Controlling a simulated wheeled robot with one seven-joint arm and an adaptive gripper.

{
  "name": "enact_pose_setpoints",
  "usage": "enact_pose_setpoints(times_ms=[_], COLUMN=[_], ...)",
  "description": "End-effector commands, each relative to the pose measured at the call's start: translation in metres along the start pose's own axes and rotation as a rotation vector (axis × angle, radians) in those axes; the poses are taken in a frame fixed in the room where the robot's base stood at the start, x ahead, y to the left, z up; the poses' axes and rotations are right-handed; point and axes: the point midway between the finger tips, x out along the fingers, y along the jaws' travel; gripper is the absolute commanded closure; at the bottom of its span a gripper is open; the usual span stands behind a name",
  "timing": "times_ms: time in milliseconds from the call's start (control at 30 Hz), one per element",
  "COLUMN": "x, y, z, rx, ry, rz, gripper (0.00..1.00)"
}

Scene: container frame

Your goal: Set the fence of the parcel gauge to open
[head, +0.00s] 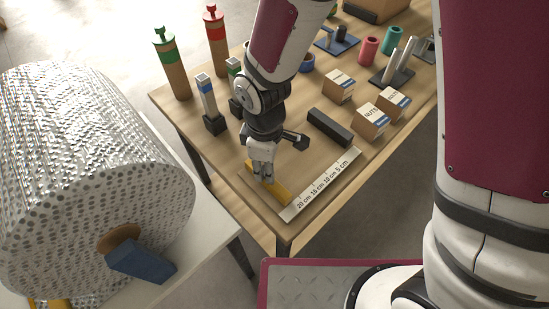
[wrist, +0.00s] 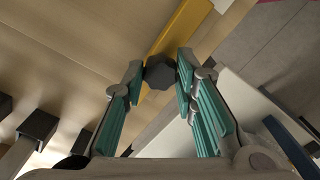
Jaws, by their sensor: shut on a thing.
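The parcel gauge has a pale scale strip (head: 320,186) marked 20, 15, 10 and 5 cm near the table's front edge. Its yellow fence (head: 281,193) lies crosswise by the 20 cm end.
Small labelled boxes (head: 368,121) stand right of the black bar. Dark-based posts (head: 208,99) and green- and red-topped cylinders (head: 172,67) stand at the left. A large bubble-wrap roll (head: 95,170) fills the left side. Some bare tabletop lies left of the fence.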

Motion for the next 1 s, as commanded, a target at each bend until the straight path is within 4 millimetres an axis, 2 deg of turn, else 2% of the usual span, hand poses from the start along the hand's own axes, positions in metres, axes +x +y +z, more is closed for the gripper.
enact_pose_setpoints(times_ms=[167,200,300,667,867,1000], x=[0.0,0.0,0.0,-0.004,-0.03,-0.06], y=[-0.004,-0.005,-0.004,-0.002,-0.001,-0.001], z=[-0.003,-0.003,-0.003,-0.002,-0.002,-0.002], rx=[-0.006,-0.006,-0.006,-0.003,-0.002,-0.003], ry=[0.003,0.003,0.002,0.002,0.006,0.006], rz=[-0.005,-0.005,-0.005,-0.003,0.0,0.002], gripper=[1.0,0.72,0.53,0.53,0.53,0.53])
